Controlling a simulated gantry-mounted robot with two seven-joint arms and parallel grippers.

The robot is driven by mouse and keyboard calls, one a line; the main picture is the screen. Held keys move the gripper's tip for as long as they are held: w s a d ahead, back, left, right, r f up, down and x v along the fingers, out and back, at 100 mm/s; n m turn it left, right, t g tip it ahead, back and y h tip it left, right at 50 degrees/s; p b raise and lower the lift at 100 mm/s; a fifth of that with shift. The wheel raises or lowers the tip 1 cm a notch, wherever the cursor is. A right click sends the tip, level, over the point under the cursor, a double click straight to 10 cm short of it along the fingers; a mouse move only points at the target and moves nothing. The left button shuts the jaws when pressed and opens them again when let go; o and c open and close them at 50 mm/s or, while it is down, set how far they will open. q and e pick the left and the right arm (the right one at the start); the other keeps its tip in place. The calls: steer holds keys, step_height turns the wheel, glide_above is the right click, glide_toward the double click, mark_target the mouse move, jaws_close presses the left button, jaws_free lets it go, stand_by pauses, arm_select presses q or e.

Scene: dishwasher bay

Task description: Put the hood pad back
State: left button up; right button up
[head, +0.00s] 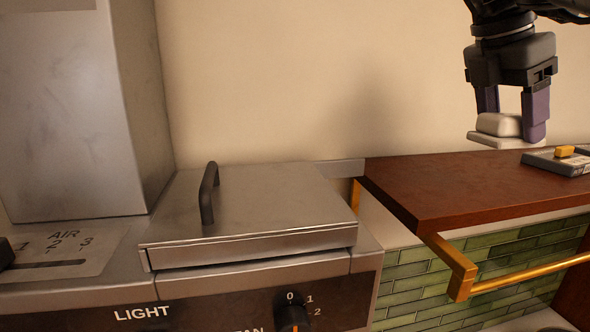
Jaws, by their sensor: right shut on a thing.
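My right gripper (511,118) hangs down at the upper right, in front of the wall and above the wooden shelf. It is shut on a pale pad (500,124), a light block with a wider flat base, held between the two purple fingers. The pad appears level and seems just above the shelf; a small gap is hard to judge. The hood (60,300) is at the left, a steel body with a flat steel lid (265,205) that lies closed and has a black handle (208,194). What is under the lid is hidden. My left gripper is not in view.
The wooden shelf (450,185) has a brass rail (460,272) below it. A grey tray (545,160) with a yellow block (564,151) sits on the shelf at the right. A dark knob (294,318) sticks out of the hood's front. A steel duct (80,110) rises at the left.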

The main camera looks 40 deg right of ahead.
steer(key=shift+w+a+r, duration=0.15)
steer(key=shift+w+a, duration=0.05)
steer(key=shift+a, duration=0.35)
steer(key=shift+w+a, duration=0.1)
steer(key=shift+a, duration=0.1)
steer(key=shift+w+b, duration=0.2)
steer(key=shift+b, duration=0.2)
steer(key=shift+w+d+f+b, duration=0.25)
steer(key=shift+w+f+b, duration=0.2)
steer(key=shift+w+f, duration=0.2)
steer(key=w+f+p, duration=0.1)
steer(key=w, duration=0.2)
steer(key=w+d+f+p, duration=0.1)
steer(key=w+f, duration=0.1)
steer(key=w, duration=0.1)
steer(key=w+f+p, duration=0.1)
steer(key=w+f, duration=0.1)
steer(key=w, duration=0.1)
steer(key=shift+d, duration=0.25)
steer(key=shift+w+f, duration=0.1)
steer(key=shift+f, duration=0.25)
step_height(320, 180, down, 3)
steer(key=shift+r, duration=0.2)
steer(key=shift+f, duration=0.45)
